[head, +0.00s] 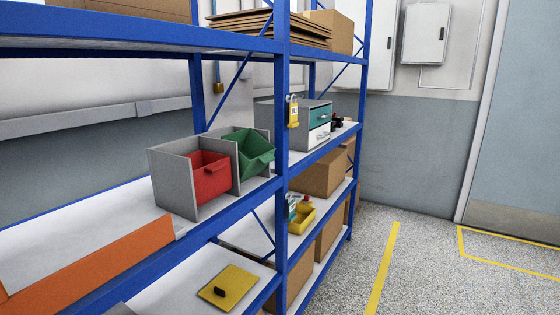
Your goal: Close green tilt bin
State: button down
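The green tilt bin (249,153) sits in the right compartment of a grey bin housing (174,183) on the middle shelf. It is tilted forward, so its open top and front lean out past the housing. My gripper is not in view.
Right of the post is a small drawer cabinet (318,124). An orange panel (95,265) lies at the shelf's near left. Floor at right is clear.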

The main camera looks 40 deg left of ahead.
aim_at(254, 153)
jog(key=u, duration=0.75)
jog(key=i, duration=0.85)
jog(key=u, duration=1)
